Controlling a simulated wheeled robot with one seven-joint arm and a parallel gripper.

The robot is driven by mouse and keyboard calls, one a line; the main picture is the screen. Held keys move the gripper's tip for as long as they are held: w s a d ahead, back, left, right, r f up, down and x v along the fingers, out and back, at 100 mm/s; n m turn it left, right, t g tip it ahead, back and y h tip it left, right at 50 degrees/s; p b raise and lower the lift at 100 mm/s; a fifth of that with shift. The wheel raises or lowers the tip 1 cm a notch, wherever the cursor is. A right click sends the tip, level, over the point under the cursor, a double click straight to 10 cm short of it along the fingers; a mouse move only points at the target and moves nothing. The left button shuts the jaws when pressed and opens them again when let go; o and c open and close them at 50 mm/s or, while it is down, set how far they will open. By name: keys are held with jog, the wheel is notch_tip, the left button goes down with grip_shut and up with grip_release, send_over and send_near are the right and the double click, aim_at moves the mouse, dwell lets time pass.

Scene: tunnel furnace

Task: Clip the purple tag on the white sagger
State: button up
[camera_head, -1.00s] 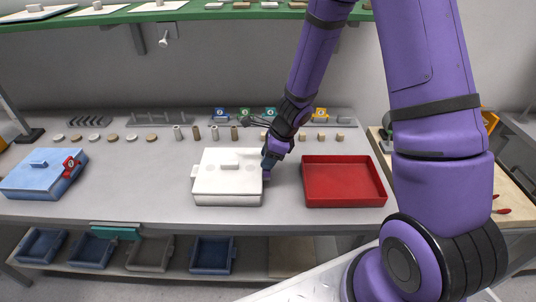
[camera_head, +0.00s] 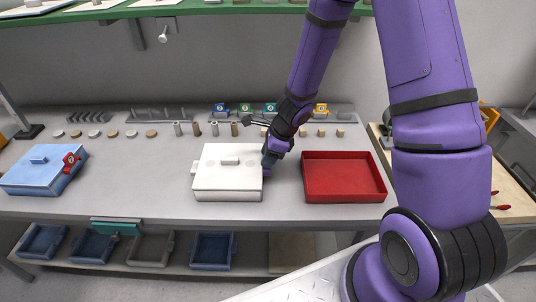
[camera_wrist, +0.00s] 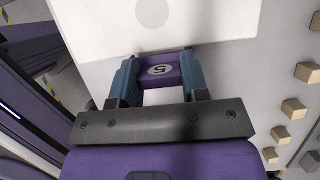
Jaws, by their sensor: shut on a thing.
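The white sagger (camera_head: 228,184) is a lidded box on the middle of the bench, with a small bar handle on its lid. My gripper (camera_head: 268,164) is at its right side, close against that wall. In the wrist view my gripper (camera_wrist: 159,78) is shut on the purple tag (camera_wrist: 160,68), which has a number on its face and sits between the two blue-grey fingers. The tag lies at the edge of the white sagger (camera_wrist: 205,22). I cannot tell whether it is seated on the sagger's wall. In the head view the tag is mostly hidden by my gripper.
A red tray (camera_head: 343,178) stands just right of my gripper. A blue sagger (camera_head: 42,170) with a red tag (camera_head: 71,161) is at the left. Blue, green and yellow tags (camera_head: 320,109) stand at the back, behind rows of small samples. The bench front is clear.

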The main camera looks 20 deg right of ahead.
jog(key=shift+f, duration=0.5)
jog(key=o, duration=1)
jog(key=v, duration=1)
jog(key=shift+s+d+r, duration=0.1)
jog(key=shift+d+r, duration=0.1)
jog(key=shift+r, duration=0.15)
